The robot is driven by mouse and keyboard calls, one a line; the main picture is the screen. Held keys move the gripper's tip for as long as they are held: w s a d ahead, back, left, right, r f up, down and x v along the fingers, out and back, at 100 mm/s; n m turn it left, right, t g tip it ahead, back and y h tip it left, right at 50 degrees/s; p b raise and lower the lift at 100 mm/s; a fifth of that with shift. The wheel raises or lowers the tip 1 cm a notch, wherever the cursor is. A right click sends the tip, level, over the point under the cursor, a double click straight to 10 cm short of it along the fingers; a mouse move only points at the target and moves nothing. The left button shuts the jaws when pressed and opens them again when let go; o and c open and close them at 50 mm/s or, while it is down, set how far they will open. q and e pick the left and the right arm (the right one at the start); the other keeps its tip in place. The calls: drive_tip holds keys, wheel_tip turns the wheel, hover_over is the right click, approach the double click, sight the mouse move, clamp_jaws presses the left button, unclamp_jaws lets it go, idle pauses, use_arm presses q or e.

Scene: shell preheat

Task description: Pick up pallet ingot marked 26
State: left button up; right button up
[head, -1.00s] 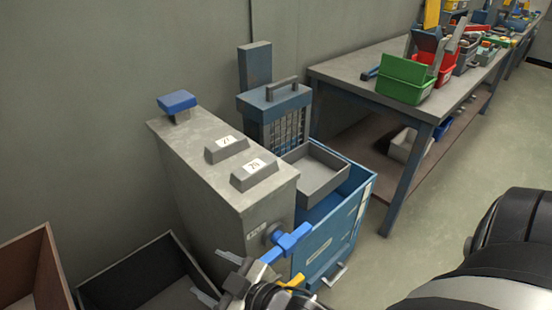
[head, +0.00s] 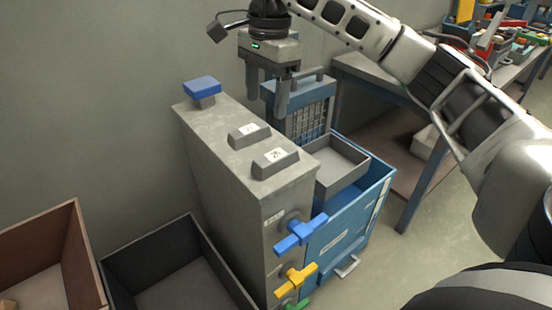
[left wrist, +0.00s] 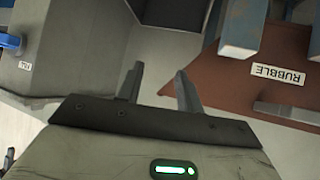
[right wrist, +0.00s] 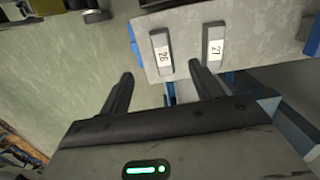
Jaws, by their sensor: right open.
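The pallet ingot marked 26 (head: 268,167) is a grey block with a white label, lying on top of the grey cabinet (head: 222,150), nearer than a second ingot (head: 243,138). In the right wrist view, ingot 26 (right wrist: 157,62) is left of the one that seems marked 21 or 27 (right wrist: 218,58). My right gripper (head: 268,98) is open and empty, pointing down above and behind the ingots. Its fingers also show in the right wrist view (right wrist: 161,76), apart from both ingots. My left gripper (left wrist: 159,74) is open and empty; the head view does not show it.
A blue knob (head: 202,86) stands on the cabinet top; blue (head: 301,234) and yellow (head: 296,278) handles jut from its front. A blue cart with a grey tray (head: 345,166) stands beside it. Bins stand at left; one is labelled RUBBLE (left wrist: 225,80). A workbench is behind.

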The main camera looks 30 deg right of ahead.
drive_tip(key=d, duration=0.2)
hover_over(276, 155)
drive_tip(key=shift+h, duration=0.4)
wheel_tip(276, 155, down, 9)
drive_tip(key=shift+r, duration=0.1)
drive_tip(key=shift+f+p, duration=0.65)
drive_tip(key=shift+f, duration=2.25)
drive_tip(key=shift+w+r, duration=0.1)
drive_tip(key=c, duration=1.3)
